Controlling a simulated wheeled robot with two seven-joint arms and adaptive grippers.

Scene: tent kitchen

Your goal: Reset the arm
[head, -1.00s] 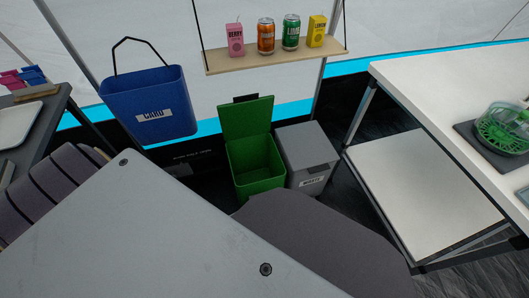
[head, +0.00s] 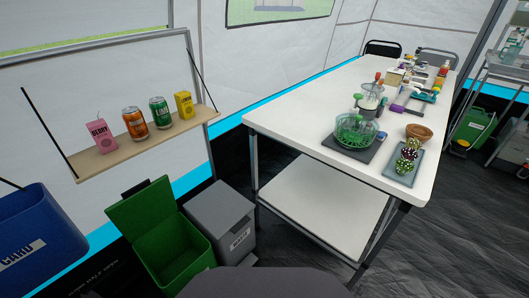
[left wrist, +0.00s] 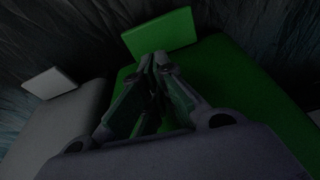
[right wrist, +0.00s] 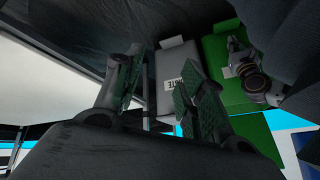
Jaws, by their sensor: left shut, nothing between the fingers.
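Neither gripper shows in the head view. In the left wrist view my left gripper (left wrist: 158,62) is shut, with its fingertips together and nothing between them, over the green bin (left wrist: 230,75). In the right wrist view my right gripper (right wrist: 158,78) is open and empty, its fingers well apart, pointing toward the floor near the grey waste bin (right wrist: 178,65). My left gripper also shows there at the upper right, in front of the green bin.
The open green bin (head: 160,235) and grey waste bin (head: 222,215) stand left of the long white table (head: 300,105). A blue card bin (head: 35,240) is at far left. A wooden shelf (head: 100,164) with drinks hangs above.

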